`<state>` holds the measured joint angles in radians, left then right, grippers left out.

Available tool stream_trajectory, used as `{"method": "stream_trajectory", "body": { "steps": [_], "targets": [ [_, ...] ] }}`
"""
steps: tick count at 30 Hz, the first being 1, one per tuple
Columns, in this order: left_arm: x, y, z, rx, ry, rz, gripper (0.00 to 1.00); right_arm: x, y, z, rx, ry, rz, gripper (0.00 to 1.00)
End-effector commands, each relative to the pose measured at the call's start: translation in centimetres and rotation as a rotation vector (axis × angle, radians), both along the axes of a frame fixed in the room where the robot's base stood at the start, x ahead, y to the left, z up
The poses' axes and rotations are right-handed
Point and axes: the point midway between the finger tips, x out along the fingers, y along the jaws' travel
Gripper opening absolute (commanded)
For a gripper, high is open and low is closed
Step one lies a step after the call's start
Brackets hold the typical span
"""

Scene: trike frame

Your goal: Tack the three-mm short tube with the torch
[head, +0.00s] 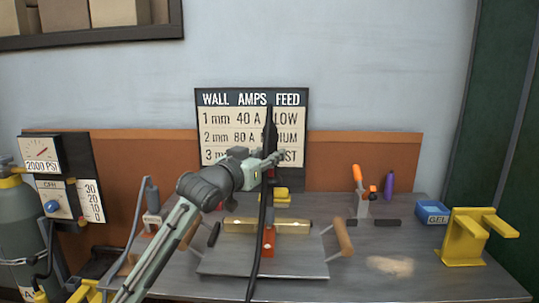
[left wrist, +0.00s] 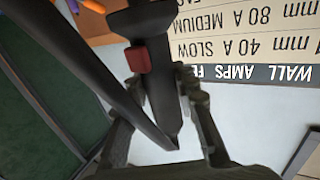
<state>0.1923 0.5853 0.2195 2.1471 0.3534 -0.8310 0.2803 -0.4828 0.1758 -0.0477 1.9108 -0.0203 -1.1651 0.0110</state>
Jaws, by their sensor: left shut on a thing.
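My left gripper (head: 270,160) is shut on the black torch (head: 269,130), held upright above the table in front of the wall chart. In the left wrist view the torch (left wrist: 152,70) with its red trigger (left wrist: 138,60) lies between the fingers. Its black cable hangs down across the fixture plate (head: 300,268). A brass-coloured tube (head: 240,226) lies across the fixture behind a red-orange upright piece (head: 268,243). I cannot tell which is the three-mm short tube. My right gripper is out of view.
The chart (head: 232,101) lists wall, amps and feed. A blue gel tub (head: 432,212) and a yellow stand (head: 466,238) are at the right. An orange-handled tool (head: 358,180) stands behind. A gas cylinder (head: 20,235) and gauges (head: 42,152) are at the left.

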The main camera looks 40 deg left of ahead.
Motion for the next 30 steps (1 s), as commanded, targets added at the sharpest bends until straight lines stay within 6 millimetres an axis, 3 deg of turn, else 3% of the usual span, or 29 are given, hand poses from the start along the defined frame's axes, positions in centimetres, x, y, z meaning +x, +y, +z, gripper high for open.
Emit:
{"method": "stream_trajectory", "body": {
  "steps": [10, 30],
  "targets": [
    [0.0, 0.0, 2.8, 0.0, 0.0, 0.0, 0.0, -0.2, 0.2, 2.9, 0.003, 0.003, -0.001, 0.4],
    [0.0, 0.0, 7.1, 0.001, -0.004, -0.001, 0.0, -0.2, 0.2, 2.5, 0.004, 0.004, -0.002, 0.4]
  ]
}}
